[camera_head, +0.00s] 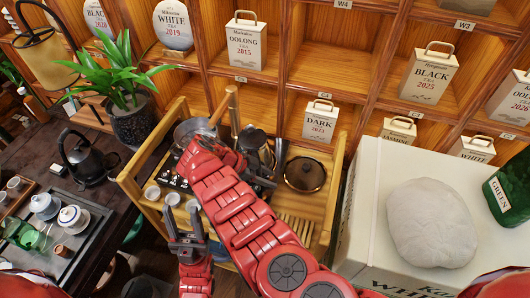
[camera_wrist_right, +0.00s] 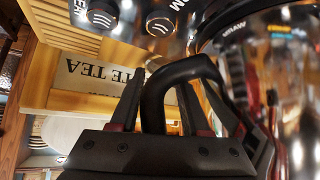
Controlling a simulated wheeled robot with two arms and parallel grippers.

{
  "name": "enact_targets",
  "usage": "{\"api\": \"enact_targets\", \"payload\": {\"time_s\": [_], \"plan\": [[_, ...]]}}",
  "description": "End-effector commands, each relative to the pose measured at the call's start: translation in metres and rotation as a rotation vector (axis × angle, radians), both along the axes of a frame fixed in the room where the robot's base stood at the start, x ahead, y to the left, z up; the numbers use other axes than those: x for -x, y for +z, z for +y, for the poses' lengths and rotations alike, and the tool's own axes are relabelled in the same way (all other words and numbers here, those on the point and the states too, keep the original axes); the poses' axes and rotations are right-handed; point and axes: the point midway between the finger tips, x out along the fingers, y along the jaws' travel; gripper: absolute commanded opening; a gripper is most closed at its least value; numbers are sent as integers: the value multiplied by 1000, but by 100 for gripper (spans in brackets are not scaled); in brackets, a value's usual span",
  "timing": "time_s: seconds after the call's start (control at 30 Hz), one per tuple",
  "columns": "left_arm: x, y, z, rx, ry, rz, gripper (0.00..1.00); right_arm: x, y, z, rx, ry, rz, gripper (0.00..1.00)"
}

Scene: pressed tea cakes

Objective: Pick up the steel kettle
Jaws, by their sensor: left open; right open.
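The steel kettle (camera_head: 250,138) stands on the wooden cart, partly hidden behind my right arm in the head view. In the right wrist view its shiny body (camera_wrist_right: 285,95) fills the right side, and its black curved handle (camera_wrist_right: 180,70) reaches down between the fingers of my right gripper (camera_wrist_right: 160,95). That gripper is open around the handle; contact cannot be told. In the head view my right gripper is mostly hidden by its own arm. My left gripper (camera_head: 182,225) is open and empty at the cart's front left, with its fingers pointing up.
The wooden cart (camera_head: 152,150) also carries a pan (camera_head: 187,132), small cups (camera_head: 152,193) and a dark round lidded pot (camera_head: 305,174). A black kettle (camera_head: 80,155) stands on the dark table at left. A white box (camera_head: 365,215) bears a pale lump at right. Shelves of tea boxes rise behind.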

Motion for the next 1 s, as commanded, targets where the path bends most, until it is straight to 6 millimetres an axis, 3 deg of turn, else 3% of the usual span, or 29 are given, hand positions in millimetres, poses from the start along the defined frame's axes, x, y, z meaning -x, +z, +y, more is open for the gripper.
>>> {"api": "enact_targets", "payload": {"time_s": [0.17,0.43,1.0], "plan": [[0,0,0,0,0,0,50,0,0,1,-1,3,-1,46],[0,0,0,0,0,0,50,0,0,1,-1,2,-1,1],[0,0,0,0,0,0,50,0,-1,1,-2,4,2,0]]}}
